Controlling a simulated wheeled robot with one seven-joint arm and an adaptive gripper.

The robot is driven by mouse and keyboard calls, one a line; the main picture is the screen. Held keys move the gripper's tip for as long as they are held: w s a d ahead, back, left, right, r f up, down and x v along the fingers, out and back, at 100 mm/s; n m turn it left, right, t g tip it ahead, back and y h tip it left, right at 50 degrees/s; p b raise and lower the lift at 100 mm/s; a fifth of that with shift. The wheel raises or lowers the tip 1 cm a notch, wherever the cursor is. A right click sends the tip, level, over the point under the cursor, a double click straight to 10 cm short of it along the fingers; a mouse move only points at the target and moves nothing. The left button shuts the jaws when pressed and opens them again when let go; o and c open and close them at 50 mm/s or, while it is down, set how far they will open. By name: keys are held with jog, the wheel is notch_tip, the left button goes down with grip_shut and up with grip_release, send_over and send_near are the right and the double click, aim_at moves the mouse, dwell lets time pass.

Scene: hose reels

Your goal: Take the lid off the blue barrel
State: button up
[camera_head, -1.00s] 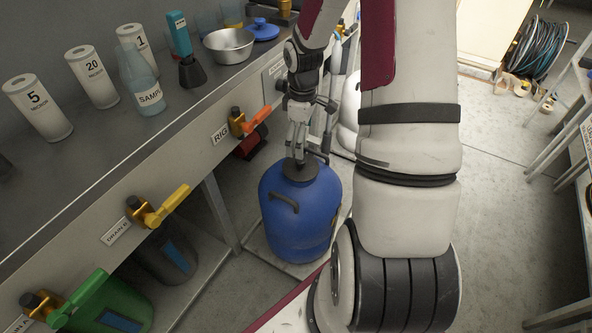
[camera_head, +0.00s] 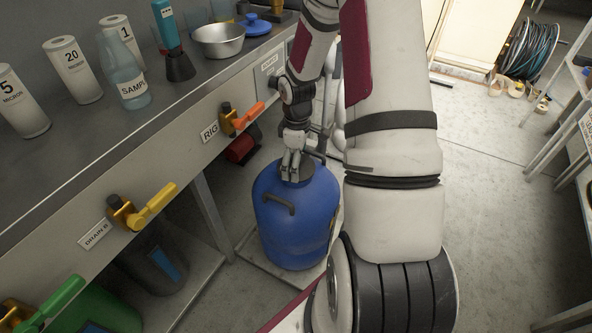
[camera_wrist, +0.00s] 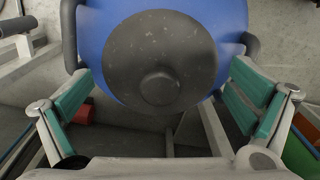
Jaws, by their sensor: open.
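The blue barrel (camera_head: 297,218) stands upright on a low platform beside the bench, with dark handles on its sides. Its round dark grey lid (camera_head: 304,174) is on top and partly hidden by my gripper in the head view. In the wrist view the lid (camera_wrist: 135,52) shows in full on the barrel (camera_wrist: 92,38), with a raised knob (camera_wrist: 160,88) at its lower part. My gripper (camera_head: 291,176) points down at the lid. In the wrist view my gripper (camera_wrist: 160,103) is open, with its green-padded fingers wide apart on either side of the knob. Nothing is held.
The bench (camera_head: 95,165) runs along the left, its front carrying an orange-handled valve (camera_head: 240,118) and a yellow-handled valve (camera_head: 143,208) near the barrel. Bottles and a steel bowl (camera_head: 218,40) stand on top. Open floor (camera_head: 490,190) lies to the right.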

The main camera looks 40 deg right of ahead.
jog(key=shift+r, duration=0.1)
jog(key=c, duration=1.6)
jog(key=shift+c, duration=0.3)
jog(key=shift+s+d, duration=0.1)
